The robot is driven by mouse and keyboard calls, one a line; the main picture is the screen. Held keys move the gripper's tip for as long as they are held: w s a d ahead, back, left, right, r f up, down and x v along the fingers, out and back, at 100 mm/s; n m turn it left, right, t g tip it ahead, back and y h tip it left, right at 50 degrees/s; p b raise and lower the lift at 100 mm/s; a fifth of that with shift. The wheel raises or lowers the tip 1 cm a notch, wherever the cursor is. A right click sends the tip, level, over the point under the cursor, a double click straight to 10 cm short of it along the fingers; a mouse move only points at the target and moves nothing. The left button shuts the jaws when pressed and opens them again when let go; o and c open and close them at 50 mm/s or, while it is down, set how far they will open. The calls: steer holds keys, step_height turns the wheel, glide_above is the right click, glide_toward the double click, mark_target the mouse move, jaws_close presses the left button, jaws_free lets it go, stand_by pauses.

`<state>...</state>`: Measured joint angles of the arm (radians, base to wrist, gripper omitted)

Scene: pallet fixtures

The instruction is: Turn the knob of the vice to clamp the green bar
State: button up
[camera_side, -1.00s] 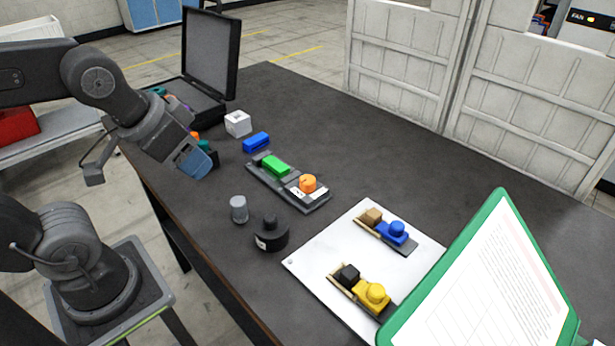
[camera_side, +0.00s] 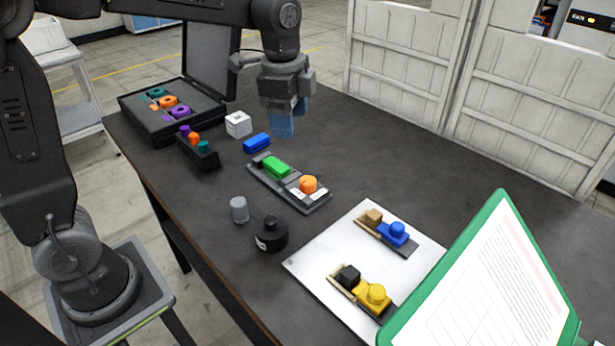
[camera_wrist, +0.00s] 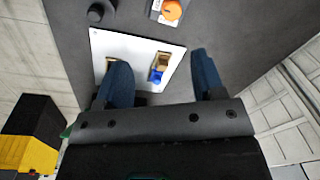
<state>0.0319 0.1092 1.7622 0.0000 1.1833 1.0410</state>
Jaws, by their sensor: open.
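The vice (camera_side: 257,179) is a long grey fixture lying on the dark table. The green bar (camera_side: 276,166) lies in it toward its far left end. Its orange knob (camera_side: 308,184) sits at the near right end, between white labels. The knob also shows at the top of the wrist view (camera_wrist: 172,10). My gripper (camera_side: 281,128) points down above the table, behind and above the vice, and apart from it. In the wrist view its two blue fingers (camera_wrist: 163,72) are spread with nothing gripped between them.
A white plate (camera_side: 312,262) carries blue and yellow knobbed fixtures. A blue block (camera_side: 256,142), white cube (camera_side: 238,124), grey cylinder (camera_side: 239,209) and black round piece (camera_side: 270,234) stand near the vice. An open black case (camera_side: 150,128) is at the back left.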

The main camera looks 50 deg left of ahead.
mark_target(308, 179)
steer(key=w+f+m, duration=0.1)
steer(key=f, duration=0.4)
steer(key=w+f+m, duration=0.1)
steer(key=f, duration=0.5)
steer(key=w+f+g, duration=0.1)
steer(key=w+f, duration=0.1)
steer(key=f, duration=0.3)
steer(key=shift+d+f+m, duration=0.2)
steer(key=shift+m, duration=0.2)
steer(key=shift+c, duration=0.4)
steer(key=c, duration=0.9)
steer(key=shift+o, duration=0.2)
